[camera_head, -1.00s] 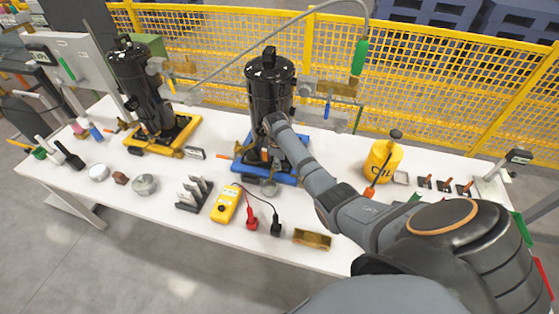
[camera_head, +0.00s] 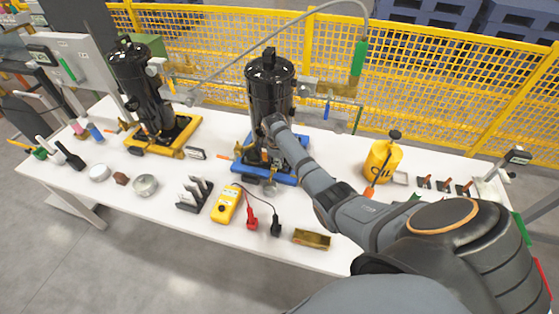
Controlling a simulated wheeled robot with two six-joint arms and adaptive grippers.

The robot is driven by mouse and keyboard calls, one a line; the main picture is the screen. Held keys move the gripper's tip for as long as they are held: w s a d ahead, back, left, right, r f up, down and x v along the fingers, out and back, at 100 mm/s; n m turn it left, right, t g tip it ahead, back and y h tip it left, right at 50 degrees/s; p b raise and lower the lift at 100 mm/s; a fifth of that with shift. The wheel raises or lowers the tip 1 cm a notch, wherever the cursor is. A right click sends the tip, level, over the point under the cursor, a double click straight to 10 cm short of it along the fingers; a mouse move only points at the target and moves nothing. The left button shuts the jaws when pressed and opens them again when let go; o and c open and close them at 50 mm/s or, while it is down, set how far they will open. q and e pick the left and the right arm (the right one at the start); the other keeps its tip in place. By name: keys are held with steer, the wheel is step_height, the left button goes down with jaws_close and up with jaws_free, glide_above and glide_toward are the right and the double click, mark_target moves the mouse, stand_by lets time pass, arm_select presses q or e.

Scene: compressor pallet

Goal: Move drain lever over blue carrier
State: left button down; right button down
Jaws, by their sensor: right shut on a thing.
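The blue carrier (camera_head: 288,178) lies on the white table under a tall black compressor (camera_head: 268,88). My right arm reaches in from the lower right across the front of this compressor. My right gripper (camera_head: 258,161) is low at the compressor's foot, above the carrier's left part. It is shut on a small part there, which I take to be the drain lever; my wrist and the fittings hide most of it. A small orange-tipped handle (camera_head: 226,157) sticks out left of the carrier. My left gripper is not in view.
A second black compressor (camera_head: 138,82) stands on a yellow carrier (camera_head: 182,145) to the left. In front are a yellow meter (camera_head: 226,204) with leads, a dark rack (camera_head: 194,194) and a brass tray (camera_head: 311,239). A yellow oil can (camera_head: 382,160) stands right of my forearm.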

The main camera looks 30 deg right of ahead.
steer(key=shift+s+a+m+g+p, duration=0.1)
steer(key=shift+a+m+g+p, duration=0.2)
steer(key=shift+m, duration=0.85)
steer(key=shift+w+a+m+g+p, duration=0.1)
steer(key=shift+a+m+p, duration=0.2)
steer(key=shift+m, duration=0.8)
steer(key=shift+s+a+m+g+p, duration=0.15)
steer(key=shift+m+p, duration=0.25)
steer(key=shift+m, duration=1.05)
steer(key=c, duration=1.4)
jaws_free()
steer(key=shift+a, duration=0.1)
steer(key=r, duration=0.4)
steer(key=a+r, duration=0.1)
steer(key=r, duration=0.2)
steer(key=a+r, duration=0.1)
steer(key=r, duration=0.3)
steer(key=shift+a+r, duration=0.15)
steer(key=shift+r, duration=0.2)
